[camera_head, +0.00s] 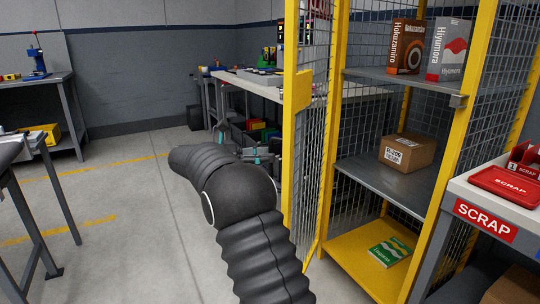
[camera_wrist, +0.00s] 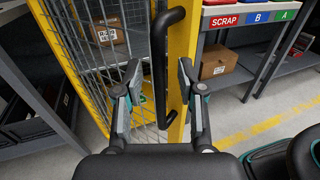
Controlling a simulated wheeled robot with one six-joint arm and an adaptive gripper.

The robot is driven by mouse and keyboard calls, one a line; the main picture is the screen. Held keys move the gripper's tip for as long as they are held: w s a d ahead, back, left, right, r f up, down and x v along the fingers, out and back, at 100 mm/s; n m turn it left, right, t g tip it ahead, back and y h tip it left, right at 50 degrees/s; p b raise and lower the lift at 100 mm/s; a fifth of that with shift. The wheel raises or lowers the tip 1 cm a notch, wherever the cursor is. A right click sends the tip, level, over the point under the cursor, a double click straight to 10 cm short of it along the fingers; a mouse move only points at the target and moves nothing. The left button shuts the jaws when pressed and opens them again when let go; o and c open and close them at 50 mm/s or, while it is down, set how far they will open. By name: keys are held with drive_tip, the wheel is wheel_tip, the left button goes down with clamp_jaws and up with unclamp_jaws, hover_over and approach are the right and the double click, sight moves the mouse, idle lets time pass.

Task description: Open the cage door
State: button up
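The cage door (camera_head: 304,90) is a yellow frame with wire mesh. It stands swung out from the yellow cage (camera_head: 458,150), and the cage front shows open to the head view. In the wrist view the door's yellow upright (camera_wrist: 180,50) carries a black bar handle (camera_wrist: 159,75). My gripper (camera_wrist: 158,76) is open, with one finger on each side of the handle and visible gaps beside it. In the head view my gripper (camera_head: 258,152) is partly hidden behind my arm, left of the door. I cannot tell whether a finger touches the handle.
Cage shelves hold a brown carton (camera_head: 407,152), two upright boxes (camera_head: 447,48) and a green box (camera_head: 392,251). A scrap table (camera_head: 487,200) stands close at the right, a workbench (camera_head: 262,84) behind. Open floor (camera_head: 130,195) lies to the left.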

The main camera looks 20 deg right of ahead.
drive_tip(key=v, duration=0.5)
drive_tip(key=shift+w+a, duration=0.1)
drive_tip(key=shift+a, duration=0.2)
